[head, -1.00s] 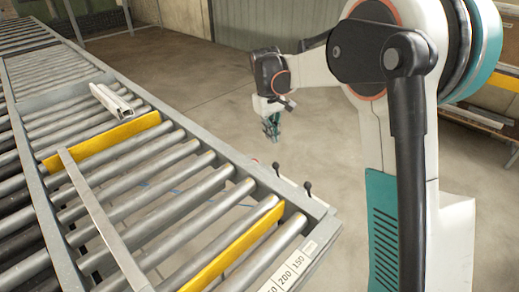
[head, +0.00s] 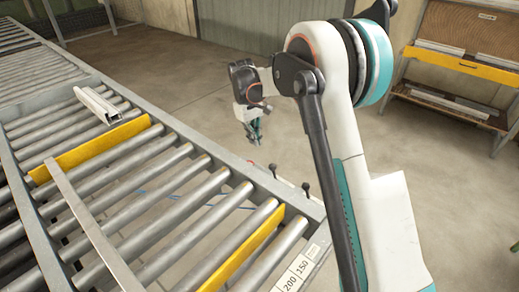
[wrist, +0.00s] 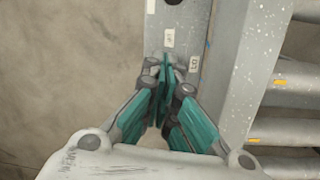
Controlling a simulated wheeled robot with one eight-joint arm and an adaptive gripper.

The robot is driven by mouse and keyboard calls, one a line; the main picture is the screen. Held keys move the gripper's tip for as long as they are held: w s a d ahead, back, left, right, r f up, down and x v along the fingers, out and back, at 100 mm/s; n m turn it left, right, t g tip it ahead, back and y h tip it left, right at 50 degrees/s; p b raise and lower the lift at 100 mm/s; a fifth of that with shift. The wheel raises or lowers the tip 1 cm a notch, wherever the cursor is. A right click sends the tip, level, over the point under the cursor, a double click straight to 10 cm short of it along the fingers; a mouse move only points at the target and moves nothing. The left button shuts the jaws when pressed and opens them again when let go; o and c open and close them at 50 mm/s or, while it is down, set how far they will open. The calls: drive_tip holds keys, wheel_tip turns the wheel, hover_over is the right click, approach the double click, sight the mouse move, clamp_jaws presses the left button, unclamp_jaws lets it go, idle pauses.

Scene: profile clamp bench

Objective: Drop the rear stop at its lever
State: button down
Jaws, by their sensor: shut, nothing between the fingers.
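Two yellow stop plates stand up between the rollers, a farther one (head: 88,152) and a nearer one (head: 243,252); I cannot tell which is the rear stop. Two black-knobbed levers, a left one (head: 272,168) and a right one (head: 305,188), stand up along the bench's side rail. My gripper (head: 255,138) is shut and empty, pointing down beyond the rail in the head view, apart from the levers. In the wrist view my gripper (wrist: 164,68) has its teal fingers together over a grey labelled rail part. A dark round knob (wrist: 172,2) is cut off at the top edge.
A light profile (head: 103,104) lies on the rollers behind the farther plate. A grey bar (head: 90,220) runs lengthwise over the rollers. A shelf rack (head: 465,65) stands at the back right. The floor (head: 200,85) beside the bench is clear.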

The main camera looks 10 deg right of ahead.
sight(275, 176)
drive_tip(key=f, duration=0.3)
drive_tip(key=f+b, duration=0.1)
drive_tip(key=f, duration=0.2)
drive_tip(key=d+f+b, duration=0.1)
drive_tip(key=f, duration=0.2)
drive_tip(key=shift+s+d+f, duration=0.1)
drive_tip(key=shift+s+f, duration=0.2)
drive_tip(key=shift+s, duration=0.05)
drive_tip(key=s+r, duration=0.1)
drive_tip(key=s+d+r, duration=0.1)
drive_tip(key=shift+s+d, duration=0.1)
drive_tip(key=shift+s, duration=0.25)
drive_tip(key=shift+s+d+r, duration=0.15)
drive_tip(key=shift+s+r, duration=0.05)
drive_tip(key=shift+s, duration=0.1)
